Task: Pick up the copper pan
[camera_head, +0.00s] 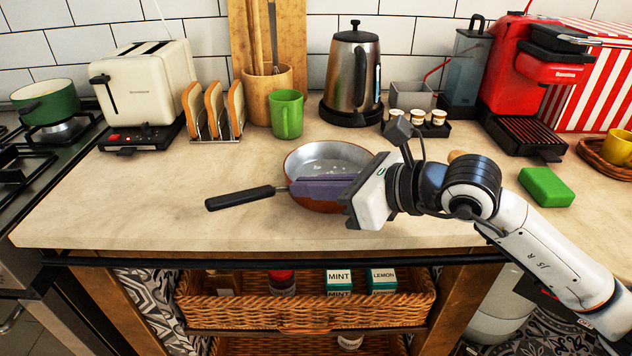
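The copper pan (325,157) rests on the counter in the middle. It has a grey speckled inside, a reddish-brown outside and a black handle (240,197) pointing left. My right gripper (298,187) comes in from the right over the pan. Its white body is at the pan's right front edge. Bluish-purple parts, which look like its fingers, reach left across the bowl toward the handle's base. I cannot tell whether they touch the pan or how far apart they are. The gripper hides part of the pan's right side. My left gripper is not in view.
A green mug (287,115), kettle (352,75), toast rack (214,112) and toaster (148,85) stand behind. Small jars (417,117) stand behind the gripper. A red coffee machine (530,75) and green block (546,187) are right. The front left counter (140,195) is clear.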

